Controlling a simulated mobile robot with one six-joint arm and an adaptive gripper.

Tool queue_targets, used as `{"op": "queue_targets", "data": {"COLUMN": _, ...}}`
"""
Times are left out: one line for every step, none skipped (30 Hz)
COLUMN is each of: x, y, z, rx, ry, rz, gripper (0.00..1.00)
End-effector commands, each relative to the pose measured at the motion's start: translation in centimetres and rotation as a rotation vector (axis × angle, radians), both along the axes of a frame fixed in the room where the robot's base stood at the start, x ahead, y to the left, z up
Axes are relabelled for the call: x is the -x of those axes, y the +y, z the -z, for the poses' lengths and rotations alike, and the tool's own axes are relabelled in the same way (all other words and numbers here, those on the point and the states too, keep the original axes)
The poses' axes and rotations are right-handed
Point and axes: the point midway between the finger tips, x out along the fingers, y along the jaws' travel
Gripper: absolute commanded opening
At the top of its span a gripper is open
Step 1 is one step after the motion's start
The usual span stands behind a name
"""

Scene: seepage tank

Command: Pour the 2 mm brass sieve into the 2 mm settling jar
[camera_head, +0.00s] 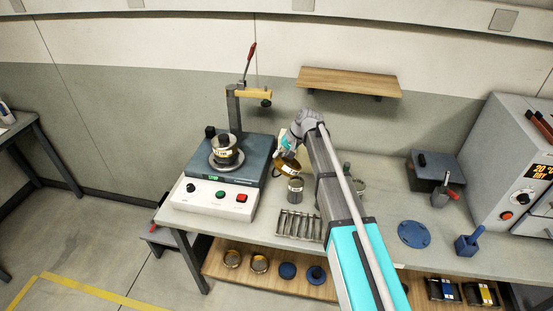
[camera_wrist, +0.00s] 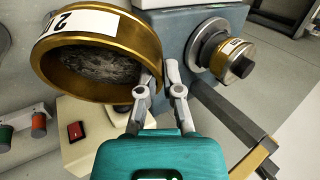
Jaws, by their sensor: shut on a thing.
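My gripper (camera_head: 286,148) is shut on the wall of a brass sieve (camera_head: 287,166) and holds it above the bench. In the wrist view the fingers (camera_wrist: 158,84) pinch the rim of the sieve (camera_wrist: 112,88). Its white label is partly cut off but shows a 2, and grey grainy material lies inside. The sieve looks tilted in the head view. A small jar (camera_head: 295,187) stands on the bench just below it; its label is not readable. Another clear jar (camera_head: 359,187) is partly hidden behind my arm. I cannot tell which jar is the 2 mm one.
A shaker machine (camera_head: 232,160) with a stacked sieve (camera_head: 226,148) and a lever post stands left. A metal rack (camera_head: 297,224) lies in front of the jar. A blue disc (camera_head: 413,234), a scoop (camera_head: 441,194) and an oven (camera_head: 511,165) are right. A wooden shelf (camera_head: 349,82) hangs above.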

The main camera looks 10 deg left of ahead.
Motion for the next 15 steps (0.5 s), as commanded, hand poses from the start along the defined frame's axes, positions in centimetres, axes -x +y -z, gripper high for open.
{"op": "queue_targets", "data": {"x": -0.2, "y": -0.2, "z": 0.4, "rx": -0.022, "ry": 0.015, "rz": 0.001, "gripper": 0.0}}
{"op": "queue_targets", "data": {"x": -0.3, "y": -0.3, "z": 0.4, "rx": -0.037, "ry": 0.024, "rz": 0.001, "gripper": 0.0}}
{"op": "queue_targets", "data": {"x": -0.4, "y": -0.5, "z": 0.4, "rx": -0.056, "ry": 0.035, "rz": 0.001, "gripper": 0.0}}
{"op": "queue_targets", "data": {"x": -0.5, "y": -0.6, "z": 0.4, "rx": -0.07, "ry": 0.044, "rz": 0.002, "gripper": 0.0}}
{"op": "queue_targets", "data": {"x": -0.5, "y": -0.7, "z": 0.4, "rx": -0.081, "ry": 0.052, "rz": 0.001, "gripper": 0.0}}
{"op": "queue_targets", "data": {"x": -0.6, "y": -0.8, "z": 0.4, "rx": -0.098, "ry": 0.062, "rz": 0.001, "gripper": 0.0}}
{"op": "queue_targets", "data": {"x": -0.7, "y": -0.9, "z": 0.5, "rx": -0.109, "ry": 0.07, "rz": 0.002, "gripper": 0.0}}
{"op": "queue_targets", "data": {"x": -0.7, "y": -1.0, "z": 0.5, "rx": -0.123, "ry": 0.077, "rz": 0.001, "gripper": 0.0}}
{"op": "queue_targets", "data": {"x": -0.8, "y": -1.1, "z": 0.5, "rx": -0.138, "ry": 0.088, "rz": 0.0, "gripper": 0.0}}
{"op": "queue_targets", "data": {"x": -0.9, "y": -1.3, "z": 0.5, "rx": -0.15, "ry": 0.095, "rz": 0.001, "gripper": 0.0}}
{"op": "queue_targets", "data": {"x": -0.9, "y": -1.4, "z": 0.5, "rx": -0.161, "ry": 0.101, "rz": 0.001, "gripper": 0.0}}
{"op": "queue_targets", "data": {"x": -1.0, "y": -1.4, "z": 0.5, "rx": -0.176, "ry": 0.111, "rz": 0.002, "gripper": 0.0}}
{"op": "queue_targets", "data": {"x": -1.0, "y": -1.5, "z": 0.6, "rx": -0.186, "ry": 0.118, "rz": 0.002, "gripper": 0.0}}
{"op": "queue_targets", "data": {"x": -1.1, "y": -1.6, "z": 0.6, "rx": -0.197, "ry": 0.125, "rz": 0.002, "gripper": 0.0}}
{"op": "queue_targets", "data": {"x": -1.1, "y": -1.7, "z": 0.6, "rx": -0.212, "ry": 0.134, "rz": 0.001, "gripper": 0.0}}
